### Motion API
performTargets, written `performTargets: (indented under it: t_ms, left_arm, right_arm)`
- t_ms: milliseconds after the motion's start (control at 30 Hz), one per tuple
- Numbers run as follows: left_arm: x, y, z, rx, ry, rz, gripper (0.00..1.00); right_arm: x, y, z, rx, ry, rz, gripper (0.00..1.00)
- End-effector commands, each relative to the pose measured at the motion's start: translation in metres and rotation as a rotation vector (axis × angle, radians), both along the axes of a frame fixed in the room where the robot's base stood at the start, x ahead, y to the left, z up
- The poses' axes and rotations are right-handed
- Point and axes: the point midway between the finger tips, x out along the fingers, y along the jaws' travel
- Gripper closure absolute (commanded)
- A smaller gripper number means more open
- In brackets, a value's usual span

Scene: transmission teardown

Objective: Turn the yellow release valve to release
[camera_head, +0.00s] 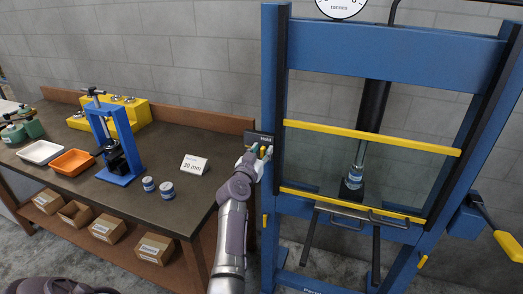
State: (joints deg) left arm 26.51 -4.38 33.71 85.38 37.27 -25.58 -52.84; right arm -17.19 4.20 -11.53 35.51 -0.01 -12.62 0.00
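The blue hydraulic press (398,50) stands at the right, with a small dark control plate (258,138) at its left column. My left gripper (262,152) is up against this plate, at the end of my arm that rises from the bottom of the picture. A small yellow part, perhaps the release valve, shows between or beside the fingertips; the gripper hides most of it. At this size I cannot tell whether the fingers are closed on it or only around it. My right gripper is not in view.
The press has a guard with yellow bars (370,138) and a pump lever with a yellow grip (508,245). A workbench (100,199) at the left holds a small blue press (117,150), trays, two small cylinders and a "30 mm" card (194,165). Cardboard boxes sit below.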

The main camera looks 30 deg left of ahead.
Motion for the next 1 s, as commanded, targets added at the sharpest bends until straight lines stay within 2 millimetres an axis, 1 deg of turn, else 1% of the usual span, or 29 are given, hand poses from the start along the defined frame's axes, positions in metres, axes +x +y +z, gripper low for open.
performTargets:
  t_ms: [300,533,567,800,1000]
  left_arm:
    - [0.002,0.0007,-0.0002,0.0,0.0,0.0,0.6]
    - [0.0019,0.0006,-0.0002,0.0,0.0,0.0,0.99]
    - [0.0019,0.0006,-0.0002,0.0,0.0,0.0,1.0]
    - [0.0018,0.0007,-0.0002,-0.004,-0.001,0.0,1.0]
    - [0.0015,0.0018,-0.0002,-0.052,-0.012,0.0,1.0]
  right_arm:
    - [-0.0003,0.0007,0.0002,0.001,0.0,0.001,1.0]
    - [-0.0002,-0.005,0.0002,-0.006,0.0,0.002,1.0]
    - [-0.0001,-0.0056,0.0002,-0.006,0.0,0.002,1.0]
    - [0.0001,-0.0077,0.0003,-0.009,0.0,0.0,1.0]
    - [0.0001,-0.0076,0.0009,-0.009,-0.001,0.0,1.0]
